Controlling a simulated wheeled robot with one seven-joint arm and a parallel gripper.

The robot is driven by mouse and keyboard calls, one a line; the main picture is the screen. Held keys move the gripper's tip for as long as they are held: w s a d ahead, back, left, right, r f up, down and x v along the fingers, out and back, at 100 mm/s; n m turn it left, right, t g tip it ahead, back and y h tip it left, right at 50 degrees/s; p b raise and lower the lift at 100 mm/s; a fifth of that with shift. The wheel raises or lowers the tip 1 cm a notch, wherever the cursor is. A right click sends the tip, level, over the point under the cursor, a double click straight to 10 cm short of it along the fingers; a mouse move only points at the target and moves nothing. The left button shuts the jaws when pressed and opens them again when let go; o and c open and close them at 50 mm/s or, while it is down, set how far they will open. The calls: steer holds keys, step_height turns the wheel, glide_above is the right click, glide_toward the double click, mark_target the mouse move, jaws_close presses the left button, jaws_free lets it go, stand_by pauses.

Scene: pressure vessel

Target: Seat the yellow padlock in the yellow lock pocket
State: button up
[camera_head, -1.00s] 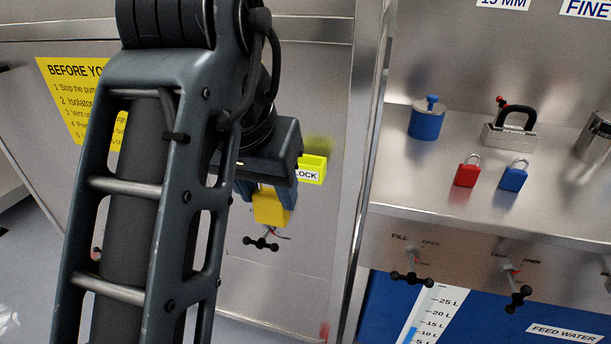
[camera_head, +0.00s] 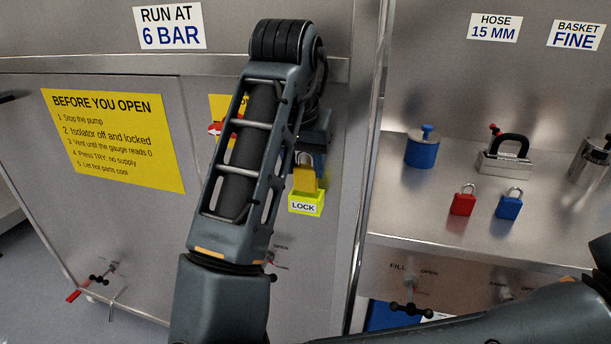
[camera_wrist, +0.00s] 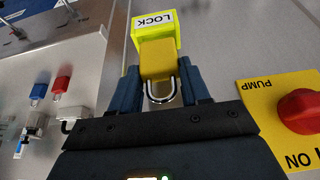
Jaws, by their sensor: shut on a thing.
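The yellow padlock (camera_head: 305,179) is between the fingers of my gripper (camera_wrist: 160,92), which is shut on it. In the wrist view the padlock body (camera_wrist: 156,58) is gripped from both sides, with its silver shackle toward my palm. The yellow-green lock pocket (camera_head: 307,204), labelled LOCK, is on the cabinet panel directly below the padlock in the head view. In the wrist view the pocket (camera_wrist: 153,22) lies just past the padlock's far end. The padlock's lower end meets or overlaps the pocket's edge; I cannot tell whether it is inside. My arm hides part of the gripper in the head view.
A red isolator knob (camera_wrist: 300,111) on a yellow plate is close beside my gripper. A red padlock (camera_head: 463,201) and a blue padlock (camera_head: 509,205) stand on the steel shelf at right. A vertical cabinet post (camera_head: 367,170) stands between pocket and shelf.

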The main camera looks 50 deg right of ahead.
mark_target(304, 169)
steer(key=shift+w+d, duration=0.1)
steer(key=shift+d, duration=0.15)
steer(key=shift+f, duration=1.75)
